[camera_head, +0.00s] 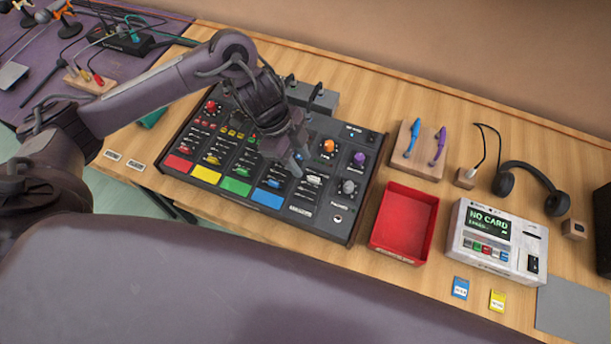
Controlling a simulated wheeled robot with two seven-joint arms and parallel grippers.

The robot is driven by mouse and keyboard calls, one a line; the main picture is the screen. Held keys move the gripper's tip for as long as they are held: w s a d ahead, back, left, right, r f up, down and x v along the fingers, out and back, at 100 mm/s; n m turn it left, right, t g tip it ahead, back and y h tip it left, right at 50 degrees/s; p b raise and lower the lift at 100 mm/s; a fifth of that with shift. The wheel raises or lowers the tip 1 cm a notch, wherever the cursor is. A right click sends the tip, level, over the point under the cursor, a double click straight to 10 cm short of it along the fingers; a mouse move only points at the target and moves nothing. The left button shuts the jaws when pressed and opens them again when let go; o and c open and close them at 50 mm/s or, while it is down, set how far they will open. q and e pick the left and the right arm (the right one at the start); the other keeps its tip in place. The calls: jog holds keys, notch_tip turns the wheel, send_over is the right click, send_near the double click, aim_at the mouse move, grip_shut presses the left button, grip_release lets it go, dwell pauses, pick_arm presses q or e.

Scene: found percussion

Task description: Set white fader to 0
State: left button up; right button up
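A black mixer panel (335,219) lies on the wooden table, with columns of knobs and faders and red, yellow, green and blue pads along its front. The white fader (313,180) is in the right-hand column, above a white label. My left gripper (297,170) points down over the panel, just left of the white fader. Its fingertips are small and dark, so I cannot tell whether they are apart or touch the panel. The gripper and forearm hide part of the panel's upper middle. My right gripper is not in view.
A red tray (431,229) stands right of the panel. Beyond it are a white card reader (529,239), headphones (507,183) and a wooden block (427,171) with blue and purple pieces. Blue (460,289) and yellow (497,300) cards lie in front.

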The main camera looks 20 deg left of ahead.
aim_at(313, 178)
pick_arm(q)
jog(key=f, duration=0.1)
jog(key=d+f, duration=0.1)
jog(key=w+f, duration=0.1)
jog(key=shift+d+f, duration=0.1)
jog(key=shift+d, duration=0.05)
jog(key=shift+p+x, duration=0.35)
jog(key=shift+x, duration=0.85)
jog(key=shift+d+f, duration=0.1)
jog(key=shift+f, duration=0.15)
jog(key=shift+s+d+f, duration=0.1)
jog(key=shift+s+f, duration=0.05)
jog(key=shift+f, duration=0.1)
grip_shut()
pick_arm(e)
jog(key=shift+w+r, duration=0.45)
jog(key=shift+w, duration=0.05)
